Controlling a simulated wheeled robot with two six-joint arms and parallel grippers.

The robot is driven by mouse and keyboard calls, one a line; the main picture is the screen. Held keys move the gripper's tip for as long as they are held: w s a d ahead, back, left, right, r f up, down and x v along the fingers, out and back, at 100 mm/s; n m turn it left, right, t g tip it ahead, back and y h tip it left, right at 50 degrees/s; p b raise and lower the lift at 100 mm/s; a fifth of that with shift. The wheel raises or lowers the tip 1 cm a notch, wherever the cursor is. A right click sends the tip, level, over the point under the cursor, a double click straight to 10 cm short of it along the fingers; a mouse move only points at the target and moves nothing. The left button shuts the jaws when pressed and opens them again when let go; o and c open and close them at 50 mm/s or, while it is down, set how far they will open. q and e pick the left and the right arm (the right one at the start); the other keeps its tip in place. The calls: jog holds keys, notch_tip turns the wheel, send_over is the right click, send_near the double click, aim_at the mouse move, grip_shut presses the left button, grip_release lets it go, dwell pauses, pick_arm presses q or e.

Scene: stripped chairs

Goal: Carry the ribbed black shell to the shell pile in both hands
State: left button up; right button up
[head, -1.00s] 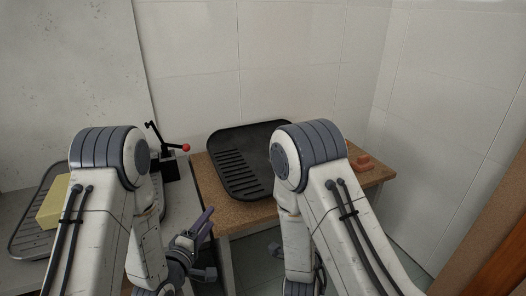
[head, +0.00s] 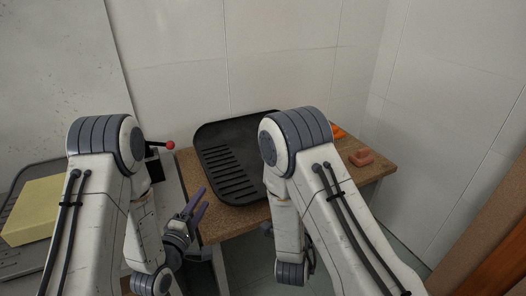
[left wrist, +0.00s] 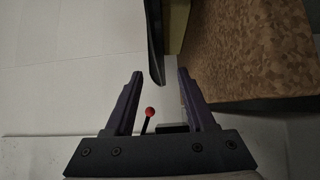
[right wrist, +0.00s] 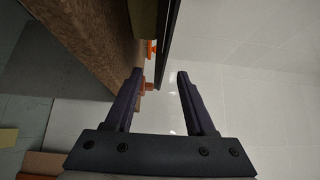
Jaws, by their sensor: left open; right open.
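The ribbed black shell (head: 222,150) lies on the brown table, its slotted part toward the left; my right arm hides its right side. My left gripper (head: 190,203) is open and empty, in front of the table's left corner and apart from the shell. In the left wrist view a dark edge of the shell (left wrist: 155,45) stands just beyond the open fingers (left wrist: 159,72). My right gripper is mostly hidden by its arm in the head view. In the right wrist view it is open and empty (right wrist: 160,72), with a dark shell edge (right wrist: 169,40) beyond its fingertips. I cannot identify the shell pile.
The brown table (head: 230,222) stands against tiled walls. Orange-red pieces (head: 361,158) lie at its right. At left, a yellow block (head: 35,209) rests on a dark tray-like piece (head: 18,259). A red-knobbed lever (head: 171,145) stands near the table's left side.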

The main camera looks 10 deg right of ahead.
aim_at(214, 178)
pick_arm(q)
jog(key=x, duration=0.9)
jog(key=shift+w+d, duration=0.1)
jog(key=shift+w, duration=0.05)
pick_arm(e)
jog(key=x, duration=0.9)
jog(key=shift+w+d, duration=0.1)
pick_arm(q)
grip_shut()
pick_arm(e)
grip_shut()
